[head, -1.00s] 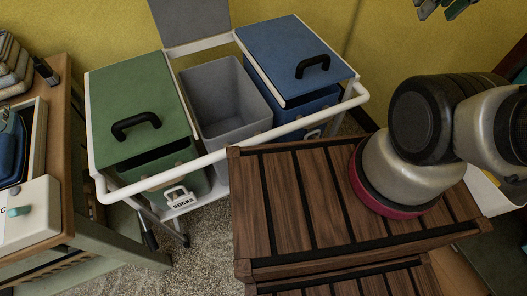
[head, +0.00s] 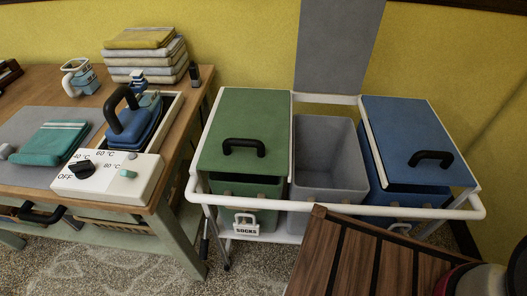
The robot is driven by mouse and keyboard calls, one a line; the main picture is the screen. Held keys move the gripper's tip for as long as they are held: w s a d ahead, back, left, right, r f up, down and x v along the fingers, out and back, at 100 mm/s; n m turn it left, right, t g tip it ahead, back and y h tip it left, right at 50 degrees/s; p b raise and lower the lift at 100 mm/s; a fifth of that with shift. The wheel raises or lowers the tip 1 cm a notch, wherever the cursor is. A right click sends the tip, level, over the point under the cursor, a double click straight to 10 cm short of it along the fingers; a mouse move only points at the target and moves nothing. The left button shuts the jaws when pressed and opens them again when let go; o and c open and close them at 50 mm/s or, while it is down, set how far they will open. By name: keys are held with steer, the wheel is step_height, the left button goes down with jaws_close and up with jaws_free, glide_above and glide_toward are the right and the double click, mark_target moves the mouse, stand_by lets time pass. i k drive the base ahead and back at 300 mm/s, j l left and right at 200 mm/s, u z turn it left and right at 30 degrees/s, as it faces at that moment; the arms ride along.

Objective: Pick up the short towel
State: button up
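A folded teal towel (head: 54,143) with pale stripes near one end lies flat on a grey mat (head: 82,116) on the wooden table at the left. I cannot tell by size alone which of these is the short towel.
A white control box with a dial (head: 108,178) and a blue iron with a black handle (head: 135,120) stand beside the teal towel. A white-framed cart (head: 340,208) holds a green-lidded bin (head: 243,135), an open grey bin (head: 327,160) and a blue-lidded bin (head: 418,135).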

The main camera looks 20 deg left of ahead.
mark_target(55, 143)
steer(key=u, duration=2.5)
steer(key=i+j, duration=0.15)
steer(key=j, duration=0.15)
steer(key=i+j+z, duration=0.1)
steer(key=j, duration=0.25)
steer(key=i+j+z, duration=0.1)
steer(key=j, duration=0.2)
steer(key=i+j, duration=0.15)
steer(key=j, duration=0.2)
steer(key=i+j+z, duration=0.2)
steer(key=i+j, duration=0.3)
steer(key=i, duration=0.15)
